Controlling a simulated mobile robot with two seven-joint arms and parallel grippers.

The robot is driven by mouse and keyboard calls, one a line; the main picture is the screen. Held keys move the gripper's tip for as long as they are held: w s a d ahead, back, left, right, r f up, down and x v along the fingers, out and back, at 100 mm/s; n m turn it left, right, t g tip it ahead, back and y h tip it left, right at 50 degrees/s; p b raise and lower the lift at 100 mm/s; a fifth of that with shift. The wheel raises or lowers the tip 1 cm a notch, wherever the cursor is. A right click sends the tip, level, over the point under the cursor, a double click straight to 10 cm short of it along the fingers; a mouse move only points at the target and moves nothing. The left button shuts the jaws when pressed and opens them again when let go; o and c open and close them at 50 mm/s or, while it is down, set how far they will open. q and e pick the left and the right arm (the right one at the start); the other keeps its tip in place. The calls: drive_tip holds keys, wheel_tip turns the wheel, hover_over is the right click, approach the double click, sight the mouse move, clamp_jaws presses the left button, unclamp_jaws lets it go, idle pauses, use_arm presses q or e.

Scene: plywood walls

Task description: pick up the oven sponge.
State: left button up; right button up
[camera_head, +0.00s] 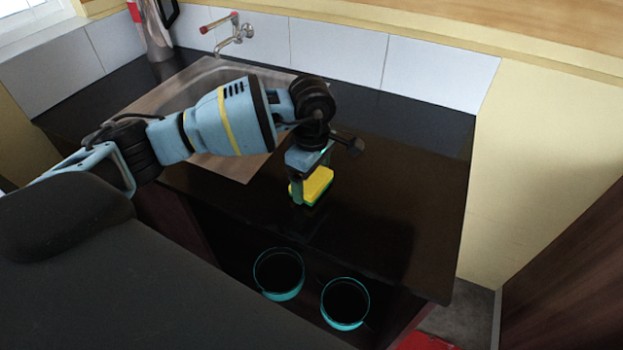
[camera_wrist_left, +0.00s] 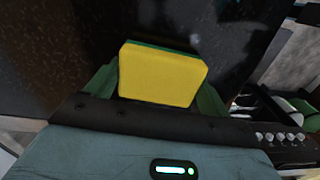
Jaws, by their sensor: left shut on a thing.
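The sponge (camera_head: 317,184) is a yellow block with a green layer, at the dark counter in the middle of the head view. It also shows in the left wrist view as a yellow block (camera_wrist_left: 162,75) with a green edge along its far side. My left gripper (camera_head: 311,190) reaches down over it and is shut on it, with one green finger at each side in the wrist view (camera_wrist_left: 160,92). I cannot tell whether the sponge still touches the counter. My right gripper is not in view.
A steel sink (camera_head: 235,165) with a red-handled tap (camera_head: 232,33) lies behind my left arm. A kettle-like metal vessel (camera_head: 152,28) stands at the back left. The counter's right part (camera_head: 410,180) is clear.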

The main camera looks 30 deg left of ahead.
sight(313, 181)
use_arm(q)
drive_tip(key=shift+r, duration=0.75)
drive_tip(key=shift+s+d+r, duration=0.15)
drive_tip(key=shift+d+r, duration=0.05)
drive_tip(key=shift+r, duration=0.25)
drive_tip(key=shift+s+d+r, duration=0.15)
drive_tip(key=shift+r, duration=0.25)
drive_tip(key=s+d, duration=0.3)
drive_tip(key=s+d+r, duration=0.1)
drive_tip(key=s+d, duration=0.2)
drive_tip(key=d, duration=0.1)
drive_tip(key=s+d+b, duration=0.1)
drive_tip(key=s+d, duration=0.3)
drive_tip(key=shift+s+d+r, duration=0.1)
drive_tip(key=shift+r, duration=0.1)
